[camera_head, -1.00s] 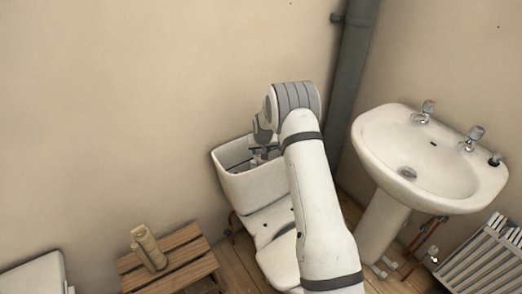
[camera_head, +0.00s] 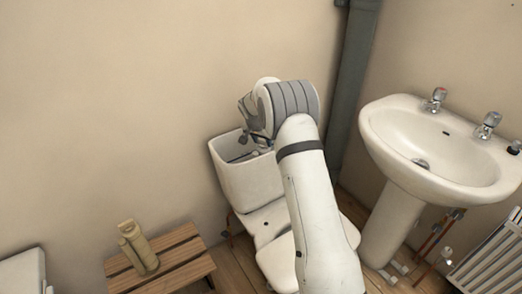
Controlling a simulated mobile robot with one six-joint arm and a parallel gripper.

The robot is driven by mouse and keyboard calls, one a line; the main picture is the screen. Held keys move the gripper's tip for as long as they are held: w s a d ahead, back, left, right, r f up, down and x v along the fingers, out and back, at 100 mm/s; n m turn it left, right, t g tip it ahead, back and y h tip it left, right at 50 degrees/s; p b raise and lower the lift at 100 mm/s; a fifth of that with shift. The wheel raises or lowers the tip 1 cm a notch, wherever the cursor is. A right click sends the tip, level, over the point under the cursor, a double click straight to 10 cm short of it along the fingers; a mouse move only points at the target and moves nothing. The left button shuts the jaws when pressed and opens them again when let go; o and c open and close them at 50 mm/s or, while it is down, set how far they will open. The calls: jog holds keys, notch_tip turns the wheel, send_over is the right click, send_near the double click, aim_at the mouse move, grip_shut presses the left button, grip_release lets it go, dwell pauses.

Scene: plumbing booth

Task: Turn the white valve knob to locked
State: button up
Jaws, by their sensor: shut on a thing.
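A small white knob (camera_head: 447,252) sits on the pipework low at the right, between the basin pedestal and the radiator; it may be the white valve knob. Its setting is too small to read. My gripper (camera_head: 260,140) is far to the left of it, at the rim of the open toilet cistern (camera_head: 250,182). My wrist and forearm hide much of the gripper. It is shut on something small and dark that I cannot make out.
A washbasin (camera_head: 430,150) with two taps stands at the right. A grey vertical pipe (camera_head: 356,80) runs behind my arm. A white slatted radiator (camera_head: 490,255) is at lower right. A wooden slatted stool (camera_head: 170,262) with a beige object (camera_head: 138,246) stands at lower left.

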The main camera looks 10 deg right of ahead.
jog(key=shift+w+a+m+g+h+b, duration=0.1)
jog(key=shift+m+g+h+b, duration=0.35)
jog(key=shift+m+b, duration=0.8)
jog(key=shift+m, duration=0.45)
jog(key=o, duration=1)
jog(key=shift+r, duration=0.1)
jog(key=p+v, duration=0.1)
jog(key=v, duration=0.6)
jog(key=shift+r, duration=0.3)
jog(key=shift+a+r, duration=0.1)
